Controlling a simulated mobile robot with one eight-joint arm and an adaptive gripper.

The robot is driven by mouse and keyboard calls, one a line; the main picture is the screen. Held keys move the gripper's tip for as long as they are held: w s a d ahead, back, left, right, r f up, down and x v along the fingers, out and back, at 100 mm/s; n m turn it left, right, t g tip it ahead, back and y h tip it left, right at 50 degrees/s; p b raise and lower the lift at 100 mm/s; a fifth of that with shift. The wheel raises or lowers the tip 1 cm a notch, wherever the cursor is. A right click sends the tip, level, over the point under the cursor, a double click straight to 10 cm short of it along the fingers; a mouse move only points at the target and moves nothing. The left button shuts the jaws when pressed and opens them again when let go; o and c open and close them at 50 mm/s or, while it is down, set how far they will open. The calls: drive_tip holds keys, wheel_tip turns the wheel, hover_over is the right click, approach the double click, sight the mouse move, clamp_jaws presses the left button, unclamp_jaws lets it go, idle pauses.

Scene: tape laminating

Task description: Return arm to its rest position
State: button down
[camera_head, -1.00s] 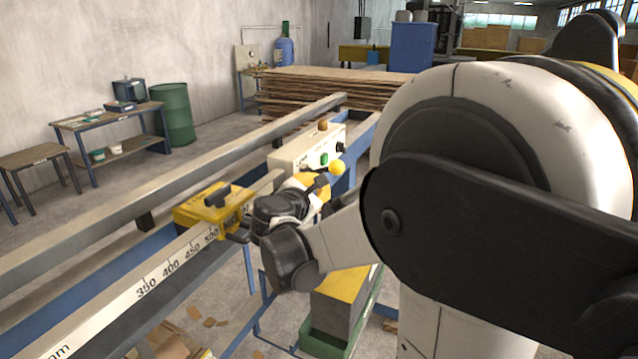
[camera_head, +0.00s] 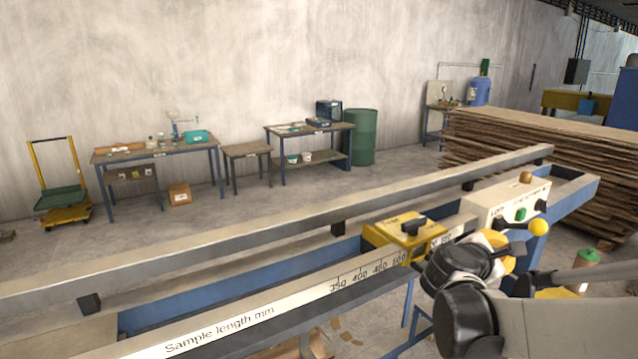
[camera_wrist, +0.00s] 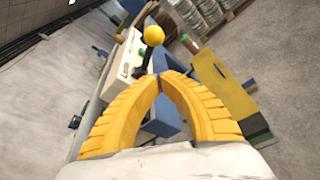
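My gripper (camera_wrist: 161,77) shows in the wrist view as two yellow ribbed fingers bowed apart in the middle, with their tips together. Nothing shows between them. In the head view, my arm comes in from the lower right and my gripper's yellow parts (camera_head: 503,247) show in front of the white control box (camera_head: 512,203). The box has a green button and a lever with a yellow ball knob (camera_head: 539,228). The knob also shows in the wrist view (camera_wrist: 154,35), just beyond the fingertips. I cannot tell whether the gripper touches the lever.
A yellow clamp block (camera_head: 400,236) sits on the rail with the length scale (camera_head: 245,328), left of my arm. Stacked boards (camera_head: 535,145) stand behind at the right. Work tables (camera_head: 158,150) and a green drum (camera_head: 361,136) stand by the wall, with open floor before them.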

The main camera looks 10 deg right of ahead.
drive_tip(key=s+a+f+m+y+b, duration=0.2)
drive_tip(key=s+a+f+m+y, duration=0.2)
drive_tip(key=a, duration=0.5)
drive_tip(key=s+a+f+m+y+b, duration=0.3)
drive_tip(key=s+a+f+m, duration=0.4)
drive_tip(key=a, duration=0.3)
drive_tip(key=s+a+f+m+y+b, duration=0.3)
drive_tip(key=s+a+f+m+y, duration=0.2)
drive_tip(key=a, duration=0.4)
wheel_tip(320, 180, down, 2)
drive_tip(key=shift+s+a+f+m+g+y, duration=0.2)
drive_tip(key=shift+s+m+g+y, duration=0.1)
drive_tip(key=shift+s+y, duration=0.3)
